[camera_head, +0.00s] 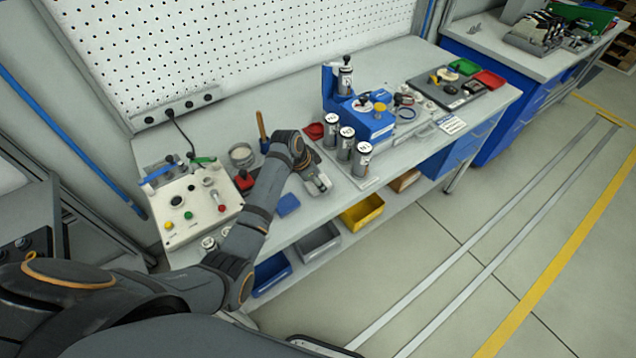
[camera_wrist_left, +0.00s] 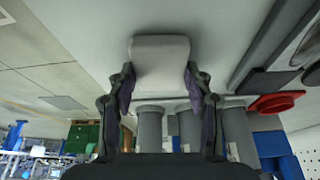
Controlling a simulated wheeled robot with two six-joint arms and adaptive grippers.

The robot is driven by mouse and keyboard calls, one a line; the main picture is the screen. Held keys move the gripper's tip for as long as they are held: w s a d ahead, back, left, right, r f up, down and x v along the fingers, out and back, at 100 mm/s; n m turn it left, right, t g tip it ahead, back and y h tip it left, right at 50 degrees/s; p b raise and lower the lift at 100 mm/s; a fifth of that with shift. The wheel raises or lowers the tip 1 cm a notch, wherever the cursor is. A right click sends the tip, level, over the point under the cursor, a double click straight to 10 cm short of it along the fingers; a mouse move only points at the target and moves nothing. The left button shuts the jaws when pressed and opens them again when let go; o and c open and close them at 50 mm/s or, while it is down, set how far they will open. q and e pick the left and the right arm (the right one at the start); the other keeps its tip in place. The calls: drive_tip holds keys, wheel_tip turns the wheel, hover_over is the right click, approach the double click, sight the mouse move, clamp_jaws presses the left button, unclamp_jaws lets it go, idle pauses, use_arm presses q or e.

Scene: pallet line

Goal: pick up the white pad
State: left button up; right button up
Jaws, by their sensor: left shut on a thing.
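My left gripper (camera_head: 313,178) reaches over the workbench from the left, with its arm crossing the bench front. In the left wrist view its fingers (camera_wrist_left: 160,84) are closed on both sides of the white pad (camera_wrist_left: 160,62), a small pale block with rounded corners. In the head view the pad is mostly hidden by the gripper. I cannot tell whether the pad touches the bench or is held just above it. My right gripper is not in view.
Several grey cylinders (camera_head: 362,158) stand just right of the gripper, before a blue fixture (camera_head: 368,122). A control box (camera_head: 191,205) and a blue pad (camera_head: 288,205) lie to the left. A red dish (camera_head: 314,131) is behind.

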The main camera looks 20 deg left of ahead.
use_arm(q)
drive_tip(key=shift+w+r+b, duration=0.1)
drive_tip(key=shift+r+b, duration=0.25)
drive_tip(key=shift+r, duration=0.25)
drive_tip(key=shift+r+b, duration=0.45)
drive_tip(key=shift+r, duration=0.4)
drive_tip(key=s+a+r+b, duration=0.1)
drive_tip(key=s+a+r, duration=0.1)
drive_tip(key=s+r, duration=0.8)
drive_tip(key=s, duration=0.4)
